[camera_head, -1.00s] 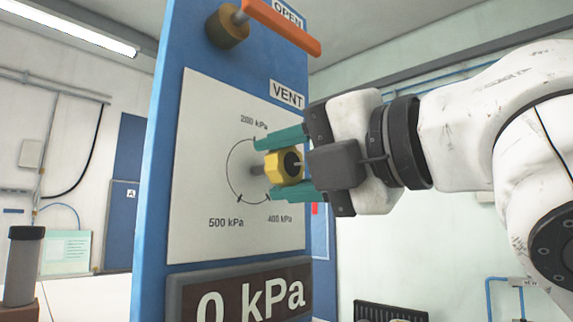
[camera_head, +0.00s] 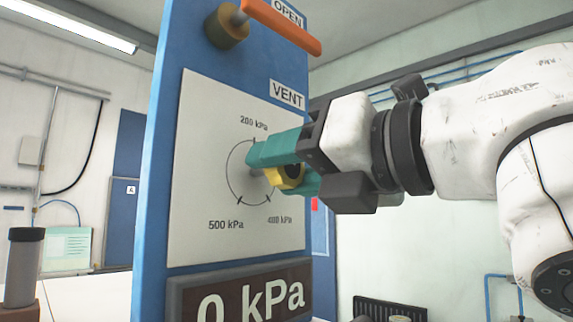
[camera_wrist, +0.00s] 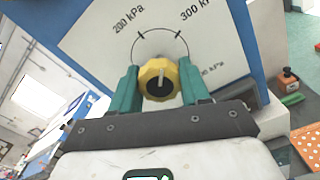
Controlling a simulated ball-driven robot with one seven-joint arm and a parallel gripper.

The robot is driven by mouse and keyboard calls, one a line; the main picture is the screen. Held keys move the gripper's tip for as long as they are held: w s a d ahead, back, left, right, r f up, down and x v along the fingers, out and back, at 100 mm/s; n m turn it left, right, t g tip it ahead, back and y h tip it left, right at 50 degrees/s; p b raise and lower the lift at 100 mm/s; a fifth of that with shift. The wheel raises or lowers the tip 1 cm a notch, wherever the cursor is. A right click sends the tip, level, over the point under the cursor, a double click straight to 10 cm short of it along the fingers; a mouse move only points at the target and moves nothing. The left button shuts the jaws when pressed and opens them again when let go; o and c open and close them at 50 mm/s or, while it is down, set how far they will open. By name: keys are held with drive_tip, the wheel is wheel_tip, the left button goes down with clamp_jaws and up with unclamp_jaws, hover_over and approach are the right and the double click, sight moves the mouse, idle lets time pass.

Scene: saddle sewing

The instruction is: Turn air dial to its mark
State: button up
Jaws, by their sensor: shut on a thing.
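The air dial (camera_head: 291,178) is a yellow knob with a black centre on the white scale plate (camera_head: 200,215) of a blue panel. The plate carries an arc with marks labelled 200, 400 and 500 kPa in the head view. My gripper (camera_head: 282,163) has teal fingers shut on the dial, and a finger hides part of it. In the wrist view the dial (camera_wrist: 159,80) sits between both fingers (camera_wrist: 160,88), with a pale pointer line on its black centre. The 300 kPa label also shows there. The display (camera_head: 245,298) below reads 0 kPa.
An orange lever (camera_head: 282,26) labelled OPEN sticks out above the plate, over a VENT label.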

drive_tip(key=shift+a+f, duration=0.15)
drive_tip(key=shift+f, duration=0.25)
drive_tip(key=o, duration=1)
drive_tip(key=shift+r, duration=0.25)
drive_tip(key=shift+o, duration=0.2)
drive_tip(key=b+v, duration=0.2)
drive_tip(key=v, duration=0.9)
